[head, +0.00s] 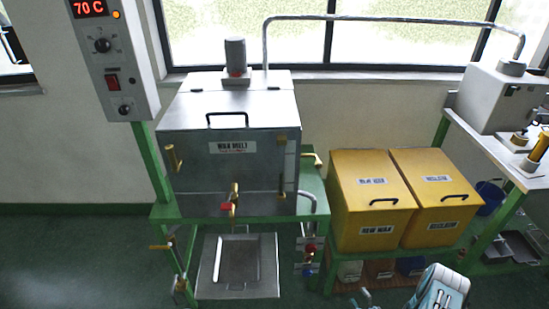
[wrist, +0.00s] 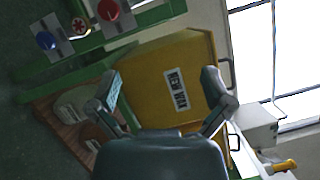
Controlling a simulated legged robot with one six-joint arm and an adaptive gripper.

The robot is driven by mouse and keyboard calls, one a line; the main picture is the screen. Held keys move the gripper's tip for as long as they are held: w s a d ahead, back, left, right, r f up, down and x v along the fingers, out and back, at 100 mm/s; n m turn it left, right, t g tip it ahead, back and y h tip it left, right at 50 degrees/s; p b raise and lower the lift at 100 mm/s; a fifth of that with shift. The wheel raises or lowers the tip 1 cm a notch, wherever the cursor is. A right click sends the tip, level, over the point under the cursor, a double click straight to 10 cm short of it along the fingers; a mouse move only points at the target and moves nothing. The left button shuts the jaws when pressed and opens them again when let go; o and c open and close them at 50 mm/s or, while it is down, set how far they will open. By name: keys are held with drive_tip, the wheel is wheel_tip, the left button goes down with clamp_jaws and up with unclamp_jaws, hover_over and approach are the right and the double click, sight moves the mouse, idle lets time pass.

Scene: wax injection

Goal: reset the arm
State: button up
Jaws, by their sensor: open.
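My gripper (wrist: 160,82) is open and empty, its two fingers spread wide in the wrist view. Beyond it, and tilted in that view, is a yellow box labelled new wax (wrist: 190,58). In the head view, light blue-grey parts of my arm and gripper (head: 438,290) show at the bottom edge, right of centre, in front of the box stand. The two yellow boxes stand side by side there, the new wax box (head: 352,215) at left and a second box (head: 425,172) at right, both with lids shut.
The wax melt tank (head: 260,165) stands on a green frame at centre left, with a metal tray (head: 205,285) below. A control box (head: 115,60) reads 70 C. A white machine (head: 495,95) is at the right. Bottles sit under the boxes. Floor at lower left is clear.

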drive_tip(key=w+d+r+n+g+h, duration=0.35)
drive_tip(key=w+r+n, duration=0.25)
drive_tip(key=w+r, duration=0.85)
wheel_tip(320, 180, up, 20)
drive_tip(key=n+g+h, duration=0.2)
drive_tip(key=n+h, duration=0.2)
drive_tip(key=h, duration=0.1)
drive_tip(key=s+a+r+n+g+h, duration=0.1)
drive_tip(key=s+a+r+g, duration=0.1)
drive_tip(key=s+a+r, duration=0.35)
drive_tip(key=s+a+r+n+g, duration=0.1)
drive_tip(key=s+a+r, duration=0.1)
drive_tip(key=s+r, duration=0.65)
drive_tip(key=s+a+r+n+g+y, duration=0.1)
drive_tip(key=s+a, duration=0.4)
drive_tip(key=s, duration=0.5)
drive_tip(key=s+a+r+n+g+y, duration=0.1)
drive_tip(key=s+a+r+n+g, duration=0.1)
drive_tip(key=s, duration=0.8)
drive_tip(key=a+r+n, duration=0.1)
drive_tip(key=a, duration=0.1)
drive_tip(key=shift+s+a+r, duration=0.25)
drive_tip(key=shift+s+a, duration=0.1)
